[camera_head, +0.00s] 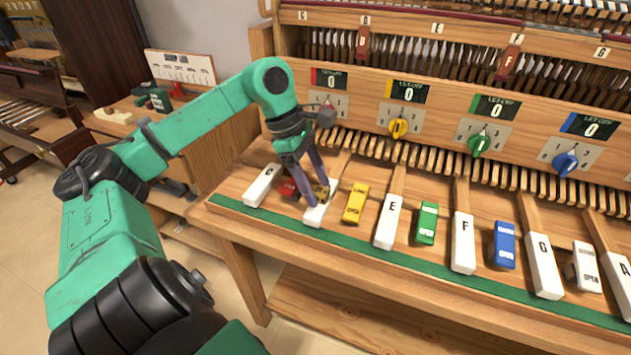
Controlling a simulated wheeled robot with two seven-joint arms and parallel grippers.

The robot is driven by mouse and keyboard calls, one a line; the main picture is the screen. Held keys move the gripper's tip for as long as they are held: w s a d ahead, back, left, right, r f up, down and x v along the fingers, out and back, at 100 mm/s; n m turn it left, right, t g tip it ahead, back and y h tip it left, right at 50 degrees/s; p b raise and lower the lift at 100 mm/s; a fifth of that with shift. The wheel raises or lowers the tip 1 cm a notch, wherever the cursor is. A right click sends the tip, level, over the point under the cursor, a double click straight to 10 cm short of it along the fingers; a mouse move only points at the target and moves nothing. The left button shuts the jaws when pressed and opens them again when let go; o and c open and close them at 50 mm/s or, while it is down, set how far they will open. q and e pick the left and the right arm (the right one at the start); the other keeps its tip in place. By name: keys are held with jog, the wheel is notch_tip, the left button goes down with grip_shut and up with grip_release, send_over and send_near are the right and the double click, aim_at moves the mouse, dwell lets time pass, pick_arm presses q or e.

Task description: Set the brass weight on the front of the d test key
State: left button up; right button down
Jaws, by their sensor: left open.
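The d test key (318,216) is the white key between the C key and the yellow block, and its letter is hidden by my gripper. A small dark-gold piece, which looks like the brass weight (320,191), shows on or just above the d key, behind and between my fingers. My left gripper (311,199) points down over this key with its fingers apart, one on each side of the gold piece. Whether the fingers touch it cannot be told. My right gripper is not in view.
A red block (287,188) sits close to my left fingers, beside the C key (262,185). The yellow block (355,203) and E key (388,222) are to the right. A green strip (400,257) edges the bench front. Dials (397,127) stand behind.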

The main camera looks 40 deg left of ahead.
pick_arm(q)
jog(key=p+v, duration=0.2)
jog(key=v, duration=1)
jog(key=shift+r, duration=0.1)
